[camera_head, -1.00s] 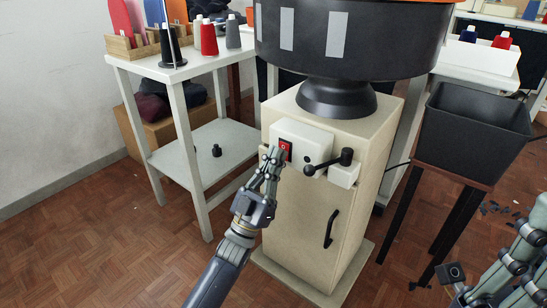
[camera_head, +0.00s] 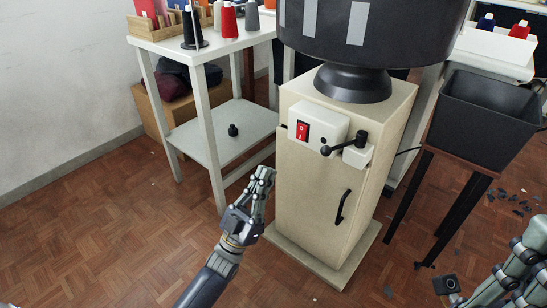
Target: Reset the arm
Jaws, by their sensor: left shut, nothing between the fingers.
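My left gripper (camera_head: 264,173) is shut and empty. It is in front of the left edge of the beige machine cabinet (camera_head: 313,215), below and left of the red switch (camera_head: 302,131) on the white control box (camera_head: 321,124). A gap shows between the gripper and the switch. My right gripper is not clearly shown; only part of my right arm shows at the lower right corner, and its fingertips cannot be made out.
A black lever (camera_head: 345,145) sticks out beside the switch box, above a black door handle (camera_head: 342,206). A white shelf table (camera_head: 205,140) with thread cones stands left. A black bin (camera_head: 485,115) on legs stands right. Wood floor (camera_head: 110,225) is clear at lower left.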

